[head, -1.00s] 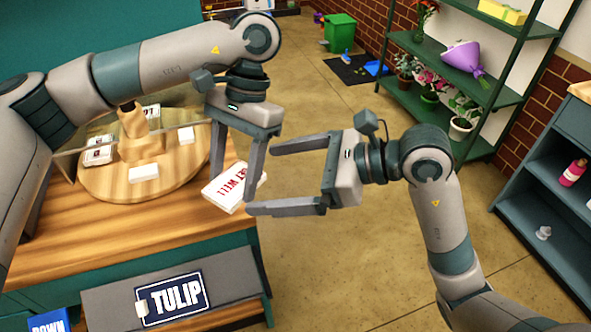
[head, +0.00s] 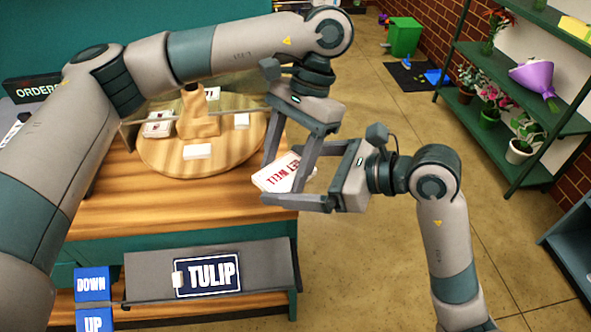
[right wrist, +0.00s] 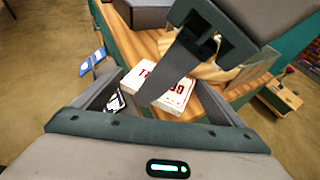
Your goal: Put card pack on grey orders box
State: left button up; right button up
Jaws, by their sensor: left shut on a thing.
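A dark grey box (right wrist: 142,14) shows in the right wrist view.
A round wooden turntable (head: 165,160) with several white packs stands on the counter (head: 125,200). A grey "TULIP" panel (head: 150,275) and blue DOWN and UP signs (head: 92,284) are in front. A green plant shelf (head: 470,125) stands right. The floor between is clear.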

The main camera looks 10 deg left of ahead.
pick_arm(q)
jog(key=o, duration=1.1)
jog(key=shift+o, duration=0.2)
jog(key=shift+r, duration=0.1)
jog(key=v, duration=1.1)
jog(key=shift+w+d+r, duration=0.15)
jog(key=shift+d+r, duration=0.05)
jog(key=shift+r, duration=0.15)
